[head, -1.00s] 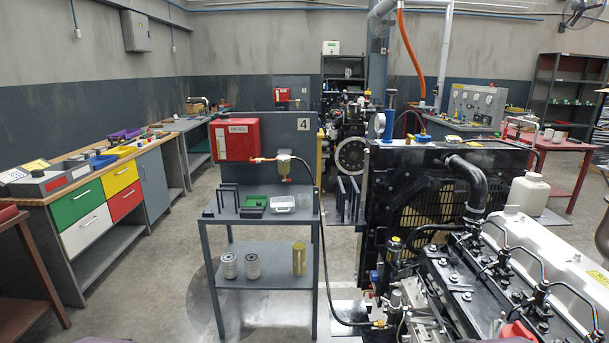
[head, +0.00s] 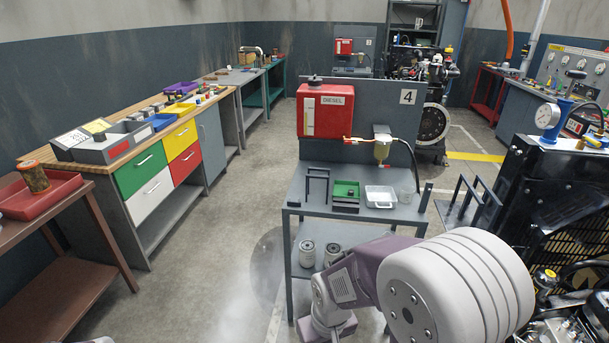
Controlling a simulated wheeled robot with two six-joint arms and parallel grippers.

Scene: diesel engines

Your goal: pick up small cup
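A small clear cup (head: 407,191) stands upright near the right end of the grey bench (head: 340,215), to the right of a white tray. It is see-through and its outline is faint. One of my arms reaches in from the lower right, in front of the bench, and hides part of the bench's front and lower shelf. Its gripper cannot be made out. My other gripper is not in view.
A green tray (head: 345,191) and the white tray (head: 380,196) lie left of the cup. A red diesel tank (head: 325,108) and a fuel filter (head: 382,146) hang behind. The engine's radiator (head: 540,200) stands at the right. The floor on the left is clear.

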